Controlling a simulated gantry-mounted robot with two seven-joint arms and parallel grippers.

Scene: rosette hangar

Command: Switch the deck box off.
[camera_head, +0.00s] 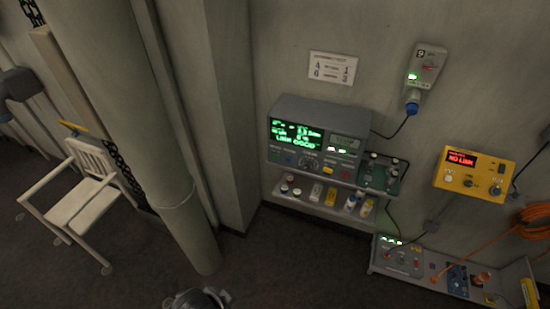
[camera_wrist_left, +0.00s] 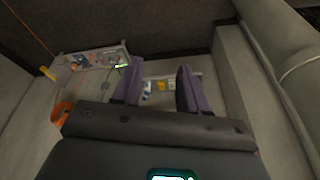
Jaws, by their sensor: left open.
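No label I can read names the deck box. A grey box with a green display and small knobs (camera_head: 402,257) sits on the low shelf at the lower right. A yellow box with a red "NO LINK" display (camera_head: 472,174) hangs on the wall above it. A large grey console with green screens (camera_head: 318,136) stands left of them. My left gripper (camera_wrist_left: 159,70) is open in the left wrist view, with nothing held between its two purple fingers. Beyond the fingers a small shelf with bottles and boxes shows. My right gripper is in neither view.
The low shelf (camera_head: 455,296) also bears a blue box (camera_head: 457,280). Orange cable (camera_head: 535,222) hangs at the right. A handset (camera_head: 424,75) is on the wall. A thick column (camera_head: 150,130) and a white chair (camera_head: 85,190) stand left.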

